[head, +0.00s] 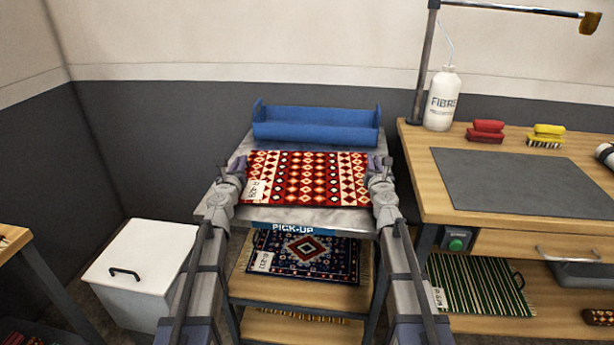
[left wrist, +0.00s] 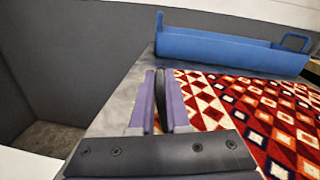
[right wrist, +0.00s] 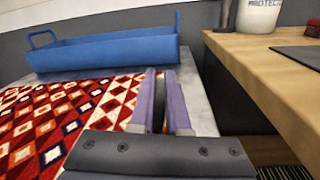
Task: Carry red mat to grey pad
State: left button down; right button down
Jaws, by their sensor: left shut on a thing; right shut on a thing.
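The red mat (head: 307,178), patterned with white, orange and dark diamonds, lies flat at the grey top of the pick-up stand (head: 300,217). I cannot tell whether it is lifted off that top. My left gripper (head: 240,165) is shut on its left edge, also seen in the left wrist view (left wrist: 160,100). My right gripper (head: 375,165) is shut on its right edge, also seen in the right wrist view (right wrist: 160,100). A white tag (head: 254,190) is on the mat's left side. The grey pad (head: 525,182) lies bare on the wooden bench to the right.
A blue trough (head: 315,128) stands behind the mat. On the bench (head: 440,165), a white bottle (head: 441,100), red brush (head: 486,131) and yellow brush (head: 546,135) stand behind the pad. A blue patterned mat (head: 305,257) lies on the shelf below. A white lidded bin (head: 140,265) stands left.

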pick_arm(q)
jog(key=shift+r, duration=0.15)
pick_arm(e)
jog(key=shift+r, duration=0.1)
